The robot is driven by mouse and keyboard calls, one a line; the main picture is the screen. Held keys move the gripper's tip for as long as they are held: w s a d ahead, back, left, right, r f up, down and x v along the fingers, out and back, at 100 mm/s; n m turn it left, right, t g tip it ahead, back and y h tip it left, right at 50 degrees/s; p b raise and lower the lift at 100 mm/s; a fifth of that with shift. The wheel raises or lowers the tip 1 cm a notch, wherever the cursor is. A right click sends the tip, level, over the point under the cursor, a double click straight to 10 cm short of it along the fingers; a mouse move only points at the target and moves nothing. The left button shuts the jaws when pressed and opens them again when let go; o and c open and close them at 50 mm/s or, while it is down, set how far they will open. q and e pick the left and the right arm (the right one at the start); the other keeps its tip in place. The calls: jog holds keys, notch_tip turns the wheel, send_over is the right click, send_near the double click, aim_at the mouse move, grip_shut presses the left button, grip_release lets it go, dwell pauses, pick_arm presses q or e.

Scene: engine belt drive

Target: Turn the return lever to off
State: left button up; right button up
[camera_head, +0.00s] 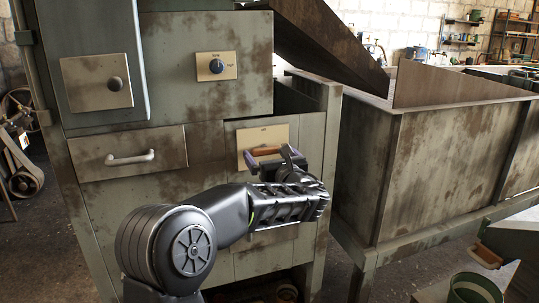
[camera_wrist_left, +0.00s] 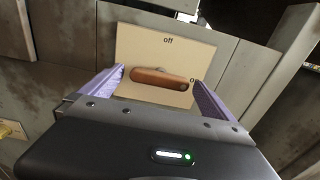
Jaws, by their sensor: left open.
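The return lever is a brown handle (camera_head: 265,151) on a beige plate (camera_head: 250,136) at the front of the grey-green cabinet. In the left wrist view the handle (camera_wrist_left: 158,77) lies nearly level across the plate (camera_wrist_left: 140,45). The plate reads "off" at its top, and a partly hidden label starting with "o" is at its right. My left gripper (camera_head: 268,160) is open in front of the plate. In the left wrist view its purple-lined fingers (camera_wrist_left: 158,78) stand on either side of the handle, with gaps visible. Whether they overlap it in depth is unclear. My right gripper is not in view.
A dial (camera_head: 216,66) sits above the lever, and a drawer with a white handle (camera_head: 130,158) is to its left. A large rusty bin (camera_head: 440,165) stands to the right. A green round container (camera_head: 475,287) is at the lower right.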

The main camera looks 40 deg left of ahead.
pick_arm(q)
jog(key=shift+c, duration=0.6)
jog(key=c, duration=1.2)
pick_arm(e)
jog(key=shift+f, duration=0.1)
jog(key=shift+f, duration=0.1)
